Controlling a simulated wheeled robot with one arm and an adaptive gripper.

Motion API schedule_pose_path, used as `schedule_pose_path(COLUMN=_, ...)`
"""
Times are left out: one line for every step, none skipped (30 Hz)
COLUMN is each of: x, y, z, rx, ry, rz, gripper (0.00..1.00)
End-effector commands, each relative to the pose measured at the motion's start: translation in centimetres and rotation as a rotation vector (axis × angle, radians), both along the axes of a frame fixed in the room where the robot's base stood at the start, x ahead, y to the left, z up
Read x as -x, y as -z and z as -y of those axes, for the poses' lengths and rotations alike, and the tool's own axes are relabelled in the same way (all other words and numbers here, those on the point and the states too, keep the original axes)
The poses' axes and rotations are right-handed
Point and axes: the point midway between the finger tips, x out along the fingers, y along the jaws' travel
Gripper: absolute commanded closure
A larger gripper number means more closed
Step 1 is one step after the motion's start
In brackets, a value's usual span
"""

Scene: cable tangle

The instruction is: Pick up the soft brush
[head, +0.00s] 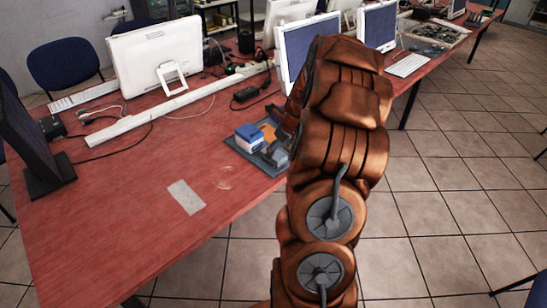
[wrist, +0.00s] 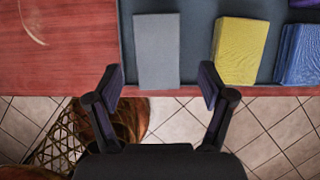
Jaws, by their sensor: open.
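No item with clear bristles shows, so I cannot tell which thing is the soft brush. In the wrist view a flat tray (wrist: 197,70) at the table's front edge holds a plain grey block (wrist: 157,50), a yellow block (wrist: 240,48) and a ribbed blue item (wrist: 300,55), partly cut off at the right. My gripper (wrist: 160,88) is open and empty, its fingertips apart near the table edge, just below the grey block in the picture. In the head view my copper arm hides part of the tray (head: 238,149).
The red table (head: 120,200) also holds a blue-and-white box (head: 249,137) on the tray, a grey patch (head: 186,197), monitors (head: 155,60), a long white cable channel (head: 170,106) and loose black cables. The table's near left part is mostly clear. Tiled floor (head: 450,200) lies to the right.

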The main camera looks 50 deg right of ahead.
Motion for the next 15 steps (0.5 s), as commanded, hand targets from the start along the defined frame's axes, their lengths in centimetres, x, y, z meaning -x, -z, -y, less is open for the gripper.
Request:
schedule_pose_path(x=-0.1, y=0.1, z=-0.1, rx=-0.001, ry=0.0, rz=0.0, gripper=0.19)
schedule_pose_path(x=-0.2, y=0.3, z=-0.1, rx=-0.001, ry=-0.002, rz=-0.001, gripper=0.19)
schedule_pose_path(x=-0.4, y=0.5, z=-0.2, rx=-0.002, ry=-0.002, rz=-0.001, gripper=0.19)
schedule_pose_path(x=-0.5, y=0.8, z=-0.2, rx=-0.003, ry=-0.002, rz=-0.002, gripper=0.19)
schedule_pose_path(x=-0.7, y=1.1, z=-0.3, rx=-0.004, ry=-0.004, rz=-0.003, gripper=0.19)
schedule_pose_path(x=-0.8, y=1.5, z=-0.3, rx=-0.005, ry=-0.004, rz=-0.005, gripper=0.19)
schedule_pose_path(x=-1.0, y=1.8, z=-0.3, rx=-0.006, ry=-0.005, rz=-0.005, gripper=0.19)
schedule_pose_path(x=-1.2, y=2.1, z=-0.4, rx=-0.006, ry=-0.005, rz=-0.005, gripper=0.19)
schedule_pose_path(x=-1.5, y=2.5, z=-0.4, rx=-0.005, ry=-0.004, rz=-0.004, gripper=0.19)
schedule_pose_path(x=-1.7, y=2.8, z=-0.4, rx=-0.004, ry=-0.003, rz=-0.003, gripper=0.19)
schedule_pose_path(x=-1.8, y=3.2, z=-0.3, rx=-0.003, ry=-0.002, rz=-0.002, gripper=0.19)
schedule_pose_path(x=-2.0, y=3.6, z=-0.3, rx=-0.003, ry=-0.002, rz=-0.002, gripper=0.19)
schedule_pose_path(x=-2.0, y=3.9, z=-0.3, rx=-0.003, ry=-0.003, rz=-0.002, gripper=0.19)
schedule_pose_path(x=-2.1, y=4.1, z=-0.3, rx=-0.003, ry=-0.003, rz=-0.003, gripper=0.19)
schedule_pose_path(x=-2.2, y=4.3, z=-0.3, rx=-0.003, ry=-0.003, rz=-0.003, gripper=0.19)
